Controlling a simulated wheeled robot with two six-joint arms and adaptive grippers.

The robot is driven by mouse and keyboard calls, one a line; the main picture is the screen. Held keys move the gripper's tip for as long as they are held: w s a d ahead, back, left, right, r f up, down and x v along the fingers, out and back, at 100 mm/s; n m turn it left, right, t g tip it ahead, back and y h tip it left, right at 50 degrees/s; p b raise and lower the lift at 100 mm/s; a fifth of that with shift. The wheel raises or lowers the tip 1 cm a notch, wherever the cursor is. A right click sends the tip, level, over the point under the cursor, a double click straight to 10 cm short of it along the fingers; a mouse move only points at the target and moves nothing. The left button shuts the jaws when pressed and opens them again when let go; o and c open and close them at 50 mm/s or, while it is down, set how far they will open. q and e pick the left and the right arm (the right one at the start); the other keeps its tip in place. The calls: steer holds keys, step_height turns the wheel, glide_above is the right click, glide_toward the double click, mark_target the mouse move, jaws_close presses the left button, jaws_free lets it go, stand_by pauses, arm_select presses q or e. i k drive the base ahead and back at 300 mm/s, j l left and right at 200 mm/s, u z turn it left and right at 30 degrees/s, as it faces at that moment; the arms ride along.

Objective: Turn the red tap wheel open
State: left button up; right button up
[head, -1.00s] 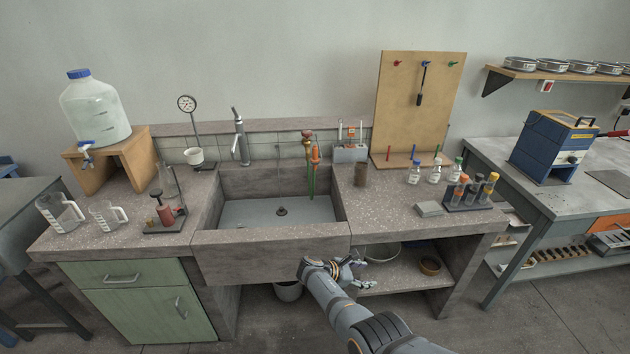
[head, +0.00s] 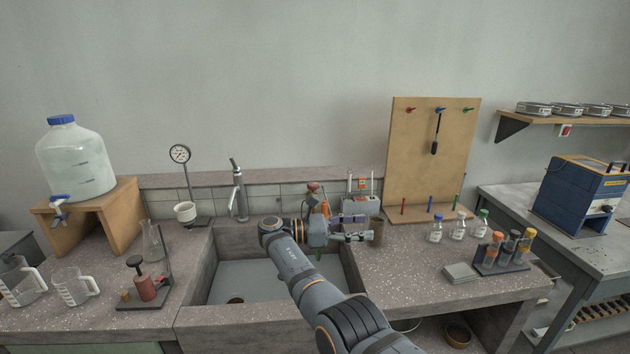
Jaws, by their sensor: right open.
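A small reddish tap wheel (head: 314,187) shows at the back right of the sink, on top of a brass-coloured fitting. An orange part (head: 325,208) is just beside and below it. My right gripper (head: 366,236) is open and empty. It reaches over the right side of the sink, nearer to me than the wheel and lower in the picture, with its fingers pointing right. My wrist and gripper hide the lower part of the tap. No contact with the wheel shows. My left gripper is not in view.
The sink (head: 194,265) lies under my right arm. A tall grey faucet (head: 238,190) stands to the left. A brown cylinder (head: 377,232) is close to my right fingertips. A grey holder (head: 361,206) and a pegboard (head: 399,150) stand behind. Bottles (head: 435,231) stand farther right.

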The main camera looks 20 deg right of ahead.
mark_target(312, 186)
steer(key=i, duration=1.5)
